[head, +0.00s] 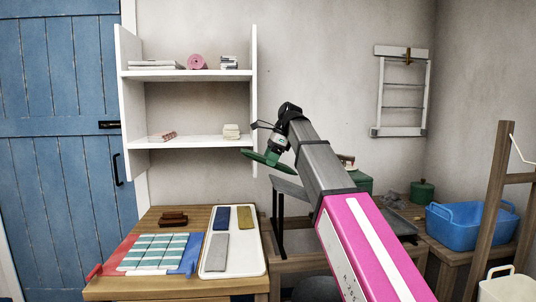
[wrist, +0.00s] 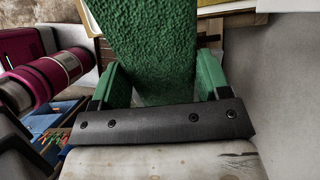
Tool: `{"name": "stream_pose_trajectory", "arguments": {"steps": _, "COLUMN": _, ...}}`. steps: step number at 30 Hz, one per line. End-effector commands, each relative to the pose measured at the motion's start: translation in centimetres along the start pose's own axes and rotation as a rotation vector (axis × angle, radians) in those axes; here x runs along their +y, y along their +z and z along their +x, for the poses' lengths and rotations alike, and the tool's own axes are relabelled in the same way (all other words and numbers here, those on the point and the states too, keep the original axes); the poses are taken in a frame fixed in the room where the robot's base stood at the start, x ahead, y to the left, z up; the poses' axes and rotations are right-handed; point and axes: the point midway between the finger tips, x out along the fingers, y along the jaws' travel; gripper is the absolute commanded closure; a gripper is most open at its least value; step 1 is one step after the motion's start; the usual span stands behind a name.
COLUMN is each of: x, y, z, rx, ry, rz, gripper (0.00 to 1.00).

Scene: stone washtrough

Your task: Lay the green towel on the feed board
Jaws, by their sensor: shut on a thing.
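The green towel (head: 262,159) hangs in the air in front of the shelf's right side, held by my gripper (head: 274,150). In the wrist view the textured green towel (wrist: 152,40) lies between the two green fingers of my gripper (wrist: 160,82), which is shut on it. A grey flat board (head: 290,188) on dark legs stands below and right of the towel, partly hidden by my arm. It may be the feed board, but I cannot tell for sure. The towel is apart from it.
A wooden table (head: 180,290) at the lower left bears a white tray (head: 257,264) with folded cloths and a striped cloth (head: 155,252). A white shelf (head: 190,75) hangs behind. A blue tub (head: 465,228) and wooden post (head: 490,205) stand at right.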

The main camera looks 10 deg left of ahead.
Motion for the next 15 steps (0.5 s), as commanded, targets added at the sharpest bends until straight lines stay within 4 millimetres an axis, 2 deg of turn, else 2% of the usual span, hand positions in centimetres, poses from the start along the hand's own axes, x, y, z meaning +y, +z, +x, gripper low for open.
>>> {"name": "stream_pose_trajectory", "arguments": {"steps": 15, "x": 0.1, "y": -3.5, "z": 2.7, "rx": 0.000, "ry": 0.000, "rz": 0.000, "gripper": 0.64}}
